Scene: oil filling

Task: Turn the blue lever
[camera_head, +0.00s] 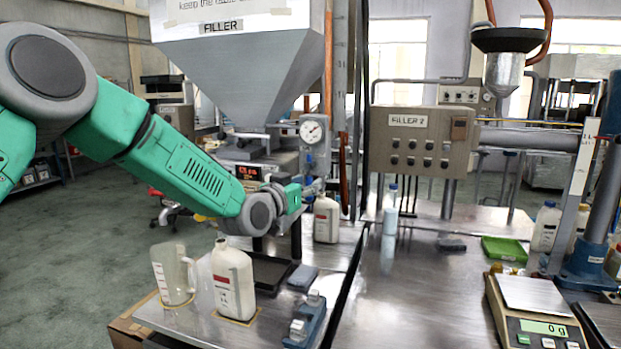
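A small blue lever (309,162) shows below the round pressure gauge (313,128) on the metal dispenser under the hopper. My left arm, green and grey, reaches in from the left. My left gripper (308,188) is at its end, just below and beside the blue lever. The gripper is small and partly hidden by my wrist, so I cannot tell whether its fingers touch the lever or how far they are open. My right gripper is not in view.
A white bottle (326,219) stands behind my gripper. A larger white bottle (233,280) and a clear jug (172,273) stand at the front of the left table. The filler 2 box (425,140) stands behind.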

